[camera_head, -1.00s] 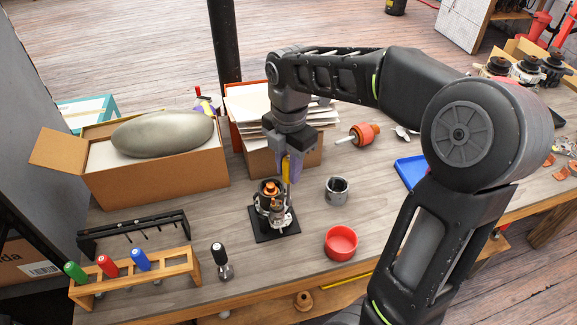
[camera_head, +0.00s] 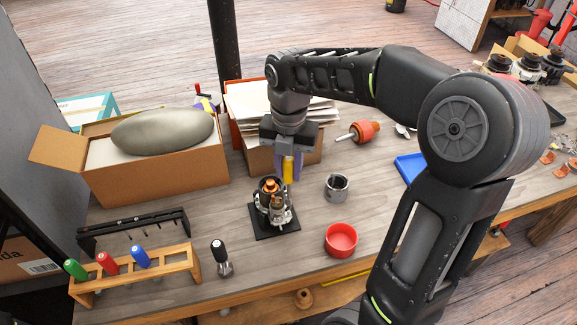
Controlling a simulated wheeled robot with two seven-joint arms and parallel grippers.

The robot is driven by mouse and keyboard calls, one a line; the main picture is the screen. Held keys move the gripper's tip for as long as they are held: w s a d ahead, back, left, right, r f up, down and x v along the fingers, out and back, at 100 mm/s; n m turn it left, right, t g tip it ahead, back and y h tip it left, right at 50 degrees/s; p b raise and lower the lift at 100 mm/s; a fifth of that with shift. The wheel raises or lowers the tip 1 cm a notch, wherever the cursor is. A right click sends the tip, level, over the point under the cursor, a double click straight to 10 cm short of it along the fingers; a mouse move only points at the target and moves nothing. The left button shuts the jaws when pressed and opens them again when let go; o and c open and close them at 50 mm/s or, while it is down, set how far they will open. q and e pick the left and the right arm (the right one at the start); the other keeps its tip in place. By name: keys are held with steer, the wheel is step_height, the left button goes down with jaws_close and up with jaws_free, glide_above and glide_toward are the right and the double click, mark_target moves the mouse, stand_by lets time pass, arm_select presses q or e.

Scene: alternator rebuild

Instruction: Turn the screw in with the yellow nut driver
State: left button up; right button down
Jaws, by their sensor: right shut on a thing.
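My right gripper (camera_head: 288,160) points down and is shut on the yellow nut driver (camera_head: 288,171). The driver's yellow handle shows between the fingers. It stands roughly upright above the alternator assembly (camera_head: 270,203), which has a copper-coloured top and sits on a black base plate (camera_head: 262,231). The driver's lower end is near the assembly's back right side. I cannot tell whether it touches a screw. The screw itself is too small or hidden. My left gripper is out of view.
A wooden rack (camera_head: 140,272) holds green, red and blue-handled drivers at the front left. A black-handled tool (camera_head: 220,258) stands near it. A metal cylinder (camera_head: 336,187) and a red bowl (camera_head: 341,240) are right of the assembly. An open box (camera_head: 160,178) stands behind left.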

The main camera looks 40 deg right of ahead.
mark_target(288, 179)
steer(key=shift+f+b, duration=0.85)
steer(key=shift+f, duration=0.6)
steer(key=shift+f+b, duration=0.3)
steer(key=shift+f, duration=0.15)
steer(key=m, duration=0.6)
steer(key=shift+m, duration=0.4)
steer(key=m, duration=1.1)
steer(key=shift+m, duration=0.3)
